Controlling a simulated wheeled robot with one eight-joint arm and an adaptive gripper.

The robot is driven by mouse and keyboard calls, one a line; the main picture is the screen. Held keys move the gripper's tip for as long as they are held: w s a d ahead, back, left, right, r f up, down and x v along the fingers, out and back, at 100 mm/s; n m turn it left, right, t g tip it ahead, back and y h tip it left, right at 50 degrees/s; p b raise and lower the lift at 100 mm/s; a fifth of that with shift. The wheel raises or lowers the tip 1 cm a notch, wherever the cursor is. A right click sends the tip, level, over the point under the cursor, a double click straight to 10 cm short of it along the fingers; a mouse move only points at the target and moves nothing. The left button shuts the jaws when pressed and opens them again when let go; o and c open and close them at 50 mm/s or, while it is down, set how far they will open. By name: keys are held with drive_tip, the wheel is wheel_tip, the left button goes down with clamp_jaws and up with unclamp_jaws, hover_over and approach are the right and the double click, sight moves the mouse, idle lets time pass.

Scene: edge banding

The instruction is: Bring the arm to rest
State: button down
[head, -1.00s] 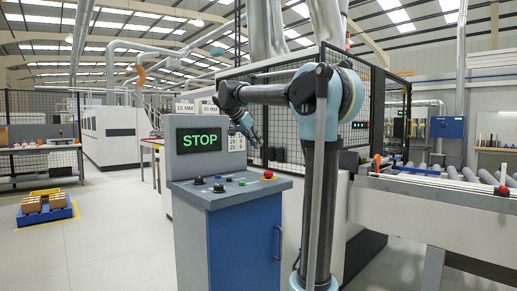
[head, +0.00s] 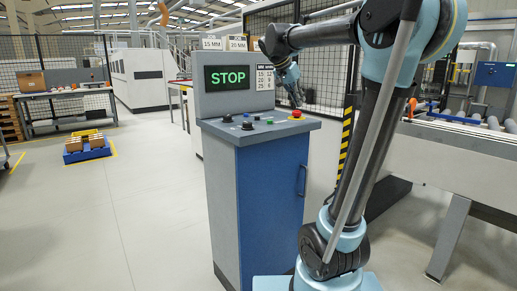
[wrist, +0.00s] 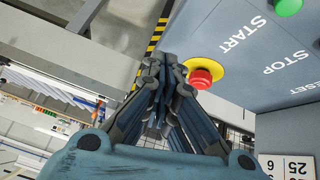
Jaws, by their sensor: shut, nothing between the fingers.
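My arm reaches across from the right in the head view. My gripper (head: 297,97) hangs beside the right end of the control console's top (head: 258,130), close to the red emergency button (head: 296,114). In the wrist view my gripper (wrist: 165,68) is shut with its fingers together and nothing between them. The red button (wrist: 201,77) on its yellow ring shows just right of the fingertips; I cannot tell whether they touch. The console's screen (head: 227,77) reads STOP in green.
A conveyor with rollers (head: 450,140) stands to the right. A blue pallet with boxes (head: 87,148) lies on the floor at left, and a workbench (head: 68,95) stands behind it. A black mesh fence stands behind.

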drive_tip(key=s+d+f+n+g+y, duration=0.1)
drive_tip(key=s+f+n+y, duration=0.4)
drive_tip(key=s+f, duration=2.6)
wheel_tip(320, 180, down, 4)
drive_tip(key=n, duration=0.3)
drive_tip(key=shift+s+d+r+n+g+y, duration=0.15)
drive_tip(key=shift+s+d+n+g+y, duration=0.15)
drive_tip(key=shift+s, duration=0.05)
drive_tip(key=shift+w+f, duration=0.2)
drive_tip(key=shift+w, duration=0.25)
